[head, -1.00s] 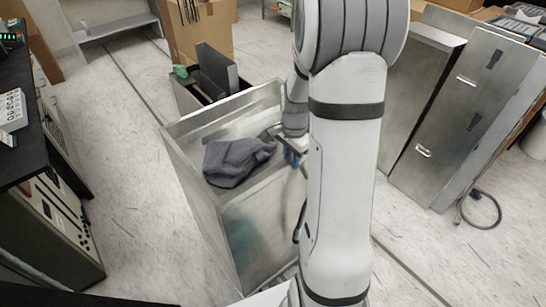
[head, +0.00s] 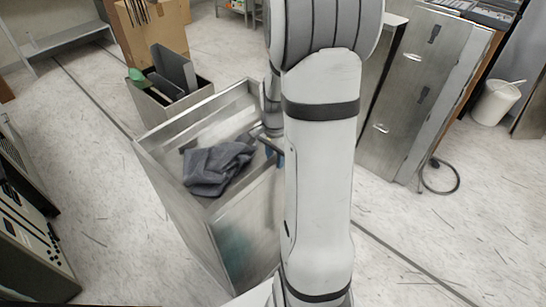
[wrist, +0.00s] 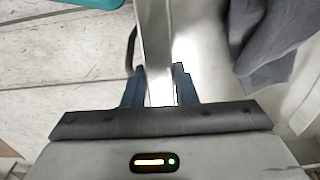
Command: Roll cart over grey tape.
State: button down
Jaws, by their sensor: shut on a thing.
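A metal cart (head: 238,230), open at the top, stands left of my arm in the head view. A crumpled dark grey cloth (head: 215,165) lies on it. My gripper (wrist: 158,84) is shut on the cart's metal rim (wrist: 154,35), with one blue finger on each side. In the head view my arm hides most of the gripper. A dark grey tape line (head: 95,102) runs along the floor behind the cart on the left. Another stretch of line (head: 400,256) shows on the floor at lower right. The floor under the cart is hidden.
An open grey box (head: 165,112) with a green item on its corner stands just behind the cart. A cardboard box (head: 150,30) is beyond it. Metal cabinets (head: 415,110) with a loose cable stand at right. Equipment (head: 30,250) is at lower left. Floor is clear at lower right.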

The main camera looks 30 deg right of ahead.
jog(key=c, duration=1.5)
grip_release()
jog(key=shift+w+d+r, duration=0.15)
jog(key=o, duration=0.3)
jog(key=shift+o, duration=0.2)
notch_tip(320, 180, up, 8)
jog(key=shift+f, duration=0.2)
jog(key=shift+a, duration=0.2)
